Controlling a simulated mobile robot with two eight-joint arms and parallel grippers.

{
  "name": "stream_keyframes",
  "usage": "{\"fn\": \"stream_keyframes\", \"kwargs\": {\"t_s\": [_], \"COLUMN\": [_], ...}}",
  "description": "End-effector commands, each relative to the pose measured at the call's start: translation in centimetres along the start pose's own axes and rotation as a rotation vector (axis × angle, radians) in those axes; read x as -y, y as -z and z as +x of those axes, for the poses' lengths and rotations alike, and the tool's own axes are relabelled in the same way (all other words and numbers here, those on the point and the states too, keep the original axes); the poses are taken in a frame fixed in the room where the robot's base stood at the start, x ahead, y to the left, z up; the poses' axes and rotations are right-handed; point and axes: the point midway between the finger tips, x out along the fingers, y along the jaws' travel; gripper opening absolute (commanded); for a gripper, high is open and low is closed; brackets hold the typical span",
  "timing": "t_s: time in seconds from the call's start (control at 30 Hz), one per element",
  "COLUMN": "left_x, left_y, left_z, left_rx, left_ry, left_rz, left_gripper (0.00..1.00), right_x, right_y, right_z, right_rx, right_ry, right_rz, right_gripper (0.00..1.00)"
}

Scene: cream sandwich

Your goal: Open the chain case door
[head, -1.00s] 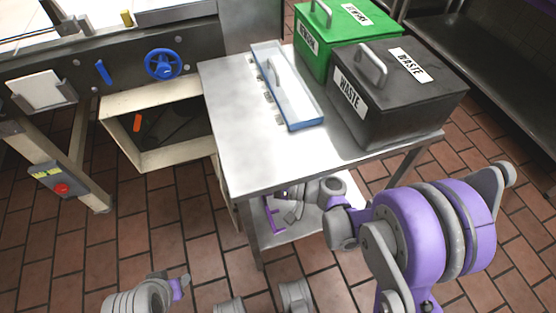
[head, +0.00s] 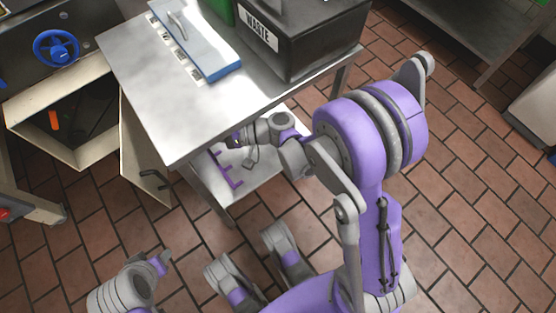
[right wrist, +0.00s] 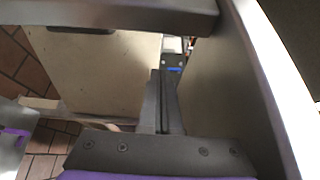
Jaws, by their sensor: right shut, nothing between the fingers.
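The chain case is the cream box (head: 25,118) under the machine, with its front open and a dark inside. Its cream door (head: 141,150) stands swung out at the box's right side, beside the metal table. A dark handle (head: 154,178) is on the door. In the right wrist view the door (right wrist: 100,75) fills the left and middle, with a dark handle part (right wrist: 80,29) near the top. My right gripper (right wrist: 161,75) is shut and empty, pointing along the gap between door and table. In the head view the tabletop hides its fingertips. My left gripper's fingers are out of view.
Tiled floor (head: 60,265) is free in front.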

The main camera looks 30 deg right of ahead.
Motion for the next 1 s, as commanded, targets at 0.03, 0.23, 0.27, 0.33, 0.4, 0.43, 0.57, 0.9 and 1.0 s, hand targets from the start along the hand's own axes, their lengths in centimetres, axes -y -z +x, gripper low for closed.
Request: {"fn": "stream_keyframes", "kwargs": {"t_s": [0.03,0.23,0.27,0.33,0.4,0.43,0.57,0.9,1.0], "left_x": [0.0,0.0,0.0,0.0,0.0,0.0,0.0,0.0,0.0], "left_y": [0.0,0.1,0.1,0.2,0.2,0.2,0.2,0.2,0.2], "left_z": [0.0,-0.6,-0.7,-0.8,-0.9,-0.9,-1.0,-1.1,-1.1], "left_rx": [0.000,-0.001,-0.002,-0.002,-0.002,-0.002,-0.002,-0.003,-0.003], "left_ry": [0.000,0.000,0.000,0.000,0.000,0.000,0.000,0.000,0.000], "left_rz": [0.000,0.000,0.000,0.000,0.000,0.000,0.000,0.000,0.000], "left_gripper": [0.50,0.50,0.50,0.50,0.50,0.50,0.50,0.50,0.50], "right_x": [0.0,0.1,0.1,0.0,0.0,0.0,0.0,0.0,0.0], "right_y": [0.1,-2.3,-2.7,-3.5,-4.4,-4.7,-6.3,-9.1,-9.3], "right_z": [0.0,-4.8,-5.4,-7.0,-8.5,-9.2,-12.0,-16.9,-17.4], "right_rx": [0.001,-0.005,-0.005,-0.006,-0.006,-0.007,-0.006,-0.002,-0.001], "right_ry": [0.000,-0.001,-0.001,-0.001,-0.001,-0.001,-0.001,-0.001,0.000], "right_rz": [0.000,-0.001,-0.001,-0.001,-0.001,-0.001,-0.001,-0.001,0.000], "right_gripper": [0.00,0.00,0.00,0.00,0.00,0.00,0.00,0.00,0.00]}}
